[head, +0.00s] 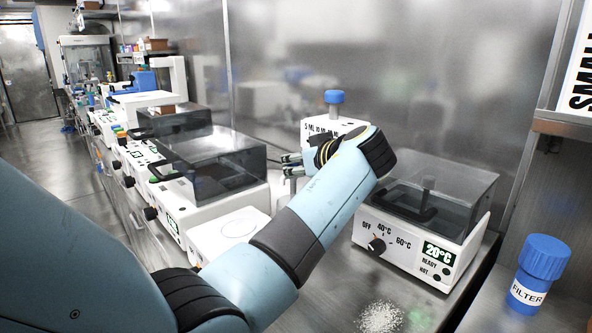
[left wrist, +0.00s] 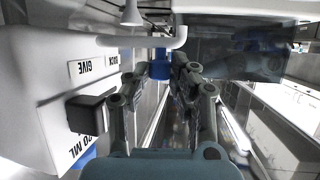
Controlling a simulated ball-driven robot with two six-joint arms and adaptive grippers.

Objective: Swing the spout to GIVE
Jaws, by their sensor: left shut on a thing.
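The dispenser (head: 320,128) is a white box with a blue top, partly hidden behind my left arm in the head view. In the left wrist view its white side (left wrist: 40,90) fills the left, with a black knob (left wrist: 88,114) and upside-down labels GIVE (left wrist: 82,68) and BACK (left wrist: 112,61). I cannot tell which label the spout lines up with. My right gripper is out of view.
A water bath (head: 425,205) reading 20°C stands right of my arm. White powder (head: 380,318) lies on the bench in front. A blue FILTER bottle (head: 538,268) is at the right. Several instruments with dark lids (head: 205,165) line the bench at left.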

